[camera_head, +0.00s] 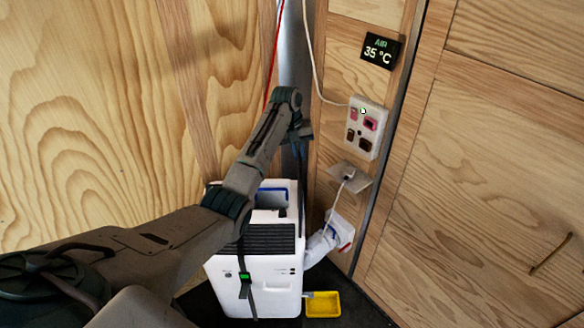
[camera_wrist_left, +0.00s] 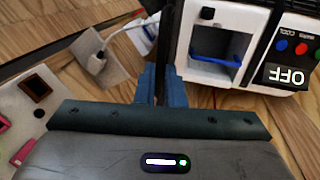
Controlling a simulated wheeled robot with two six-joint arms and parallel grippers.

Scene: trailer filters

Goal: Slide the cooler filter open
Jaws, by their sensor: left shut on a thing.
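The cooler (camera_head: 279,267) is a white box with a black grille (camera_head: 270,238), standing upright in the corner. Its open top recess holds a blue bar (camera_head: 272,190), which also shows in the left wrist view (camera_wrist_left: 215,58). My left gripper (camera_head: 300,150) is above the cooler's right side. In the left wrist view its blue fingers (camera_wrist_left: 162,88) are shut on a thin dark strip (camera_wrist_left: 165,48), seen edge-on beside the cooler. This looks like the cooler filter (camera_head: 301,185), standing up along the cooler's right edge. Its lower end is hard to make out. My right gripper is out of view.
A switch panel (camera_head: 367,127) and a socket with a plugged cable (camera_head: 350,178) are on the wall to the right. An air display reads 35 °C (camera_head: 381,51). A yellow tray (camera_head: 322,304) and white hose (camera_head: 322,245) are at the cooler's right. A control panel reads OFF (camera_wrist_left: 290,75).

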